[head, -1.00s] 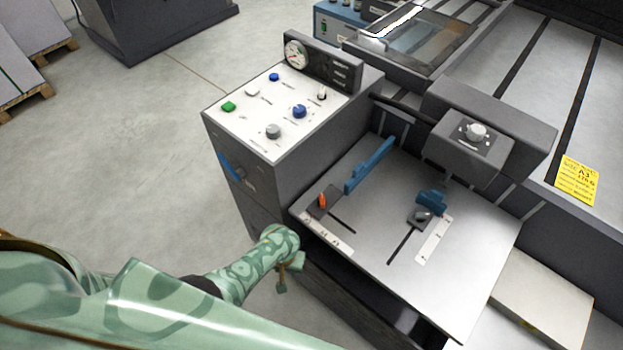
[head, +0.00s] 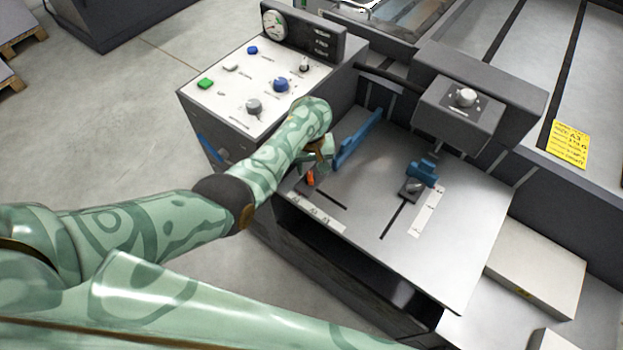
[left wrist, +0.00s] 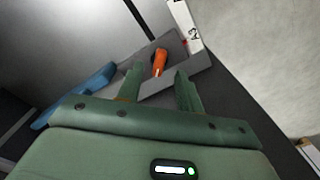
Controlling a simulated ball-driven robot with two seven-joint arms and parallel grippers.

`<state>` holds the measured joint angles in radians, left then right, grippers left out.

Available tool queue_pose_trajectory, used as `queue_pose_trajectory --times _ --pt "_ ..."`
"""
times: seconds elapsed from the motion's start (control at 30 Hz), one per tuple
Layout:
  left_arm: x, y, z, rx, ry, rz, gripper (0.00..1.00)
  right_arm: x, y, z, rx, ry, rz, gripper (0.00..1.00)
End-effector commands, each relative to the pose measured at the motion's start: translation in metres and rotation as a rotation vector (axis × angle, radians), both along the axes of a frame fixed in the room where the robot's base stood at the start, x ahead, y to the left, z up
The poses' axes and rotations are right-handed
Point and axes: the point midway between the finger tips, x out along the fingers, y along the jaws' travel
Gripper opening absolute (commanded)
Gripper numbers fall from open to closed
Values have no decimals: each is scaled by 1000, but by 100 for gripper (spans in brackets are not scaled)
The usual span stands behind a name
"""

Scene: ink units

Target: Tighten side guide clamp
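The orange clamp lever (head: 310,178) stands on a dark clamp block at the left side of the grey metal table. The blue side guide (head: 358,139) lies beside it. In the left wrist view, the orange lever (left wrist: 159,62) shows on its dark plate (left wrist: 188,66), and the blue guide (left wrist: 75,95) is to the left. My left gripper (head: 318,163) is just above the lever and hides part of the clamp in the head view. Its two fingers (left wrist: 159,72) are apart, with the lever showing beyond and between them; no contact is visible. My right gripper is out of view.
A second blue guide piece (head: 423,172) with a dark knob sits to the right. A grey box with a white knob (head: 466,97) overhangs the table's back.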

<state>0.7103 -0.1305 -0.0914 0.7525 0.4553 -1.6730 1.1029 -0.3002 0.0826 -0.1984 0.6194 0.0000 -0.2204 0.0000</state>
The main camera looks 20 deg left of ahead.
Motion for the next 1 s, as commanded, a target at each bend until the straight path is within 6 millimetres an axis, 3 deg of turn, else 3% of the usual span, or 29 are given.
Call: queue_pose_trajectory --times 0.03,0.2,0.6,0.73,1.0 --pt "0 1 -18 1 4 0 36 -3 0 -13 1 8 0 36" --pt "0 1 -38 1 2 -1 36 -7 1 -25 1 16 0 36" --pt "0 0 -41 1 -2 -1 36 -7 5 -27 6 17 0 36" --pt "0 0 -41 1 -2 -1 0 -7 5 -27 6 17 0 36" --pt "0 0 -41 1 -2 -9 0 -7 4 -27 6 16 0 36"
